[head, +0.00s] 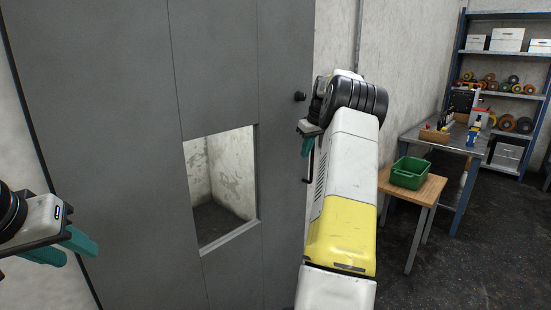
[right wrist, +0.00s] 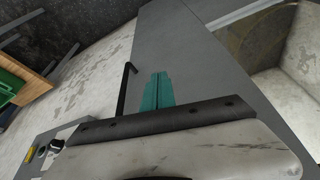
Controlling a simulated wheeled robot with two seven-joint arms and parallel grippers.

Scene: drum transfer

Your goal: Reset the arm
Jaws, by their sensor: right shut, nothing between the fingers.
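My right arm (head: 345,190) reaches up and forward in the head view. Its gripper (head: 307,147) has teal fingers pointing down, in front of the grey door's right edge. In the right wrist view the two teal fingers (right wrist: 158,88) lie together, shut with nothing between them. My left gripper (head: 82,256) is at the lower left of the head view, in front of the door. Its teal fingers are apart, and nothing shows between them.
A grey door (head: 90,120) with a window opening fills the left. A green crate (head: 410,172) sits on a wooden table (head: 428,190) at right. Shelving (head: 510,93) stands behind.

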